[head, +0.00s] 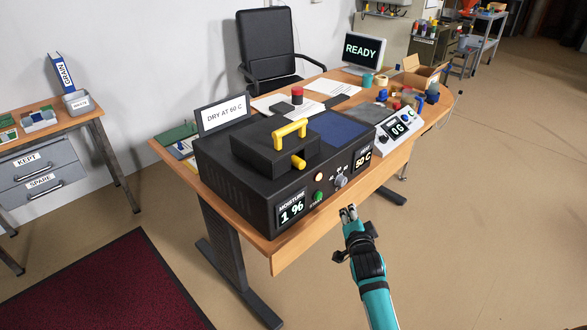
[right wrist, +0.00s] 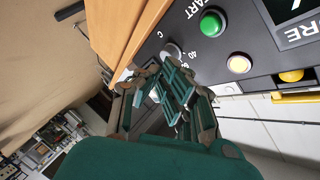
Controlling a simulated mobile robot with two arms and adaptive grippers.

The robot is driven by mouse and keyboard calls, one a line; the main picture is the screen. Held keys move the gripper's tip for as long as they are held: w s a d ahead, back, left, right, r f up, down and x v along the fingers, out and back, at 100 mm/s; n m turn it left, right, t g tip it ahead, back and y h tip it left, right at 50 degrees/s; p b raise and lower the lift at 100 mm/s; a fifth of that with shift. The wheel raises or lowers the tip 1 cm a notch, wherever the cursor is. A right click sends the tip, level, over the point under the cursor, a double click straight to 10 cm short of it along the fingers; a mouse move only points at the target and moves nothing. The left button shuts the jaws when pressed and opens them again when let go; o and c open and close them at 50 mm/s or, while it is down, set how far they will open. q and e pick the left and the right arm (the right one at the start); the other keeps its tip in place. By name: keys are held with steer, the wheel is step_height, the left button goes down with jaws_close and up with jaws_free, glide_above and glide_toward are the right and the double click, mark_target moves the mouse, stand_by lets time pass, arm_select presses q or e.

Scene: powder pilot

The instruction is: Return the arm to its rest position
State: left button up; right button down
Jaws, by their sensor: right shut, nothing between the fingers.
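My right gripper (head: 349,213) is shut and empty in front of the desk's front edge, below the black dryer box (head: 240,195). The right wrist view shows its closed fingers (right wrist: 170,100) with the dryer's front panel beyond, apart as far as I can tell. The panel has a green START button (right wrist: 211,22), a pale lit button (right wrist: 239,64) and a grey dial (right wrist: 172,52). The dryer's displays read "MOISTURE 1 %" (head: 291,208) and "50 C" (head: 363,160). My left gripper is in neither view.
The wooden desk (head: 290,257) carries the dryer, a scale (head: 397,128) reading 0G, a "READY" monitor (head: 362,50) and a cardboard box (head: 416,75). A side table with drawers (head: 40,165) stands at left. A dark red mat (head: 100,290) lies on the floor. The floor at right is clear.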

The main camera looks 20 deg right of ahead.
steer(key=s+a+f+n+g+y, duration=0.2)
steer(key=s+a+f+n, duration=0.3)
steer(key=f, duration=0.6)
steer(key=s+a+f+n+g+y, duration=0.1)
steer(key=s+a+f+n+g, duration=0.15)
steer(key=s+f, duration=0.65)
steer(key=s+a+f+n+g+y, duration=0.25)
steer(key=a+f, duration=0.25)
steer(key=f, duration=0.8)
steer(key=s+a+f+n+g, duration=0.1)
steer(key=s+f+n+g, duration=0.2)
steer(key=s, duration=1.3)
steer(key=s+a+f+n+g, duration=0.2)
steer(key=s+f+n, duration=0.3)
steer(key=s+f, duration=0.5)
steer(key=s+g, duration=0.1)
steer(key=s, duration=0.6)
steer(key=shift+s+f+n, duration=0.2)
steer(key=shift+s+n, duration=0.05)
steer(key=shift+n, duration=0.05)
steer(key=shift+d, duration=0.1)
stand_by(0.8)
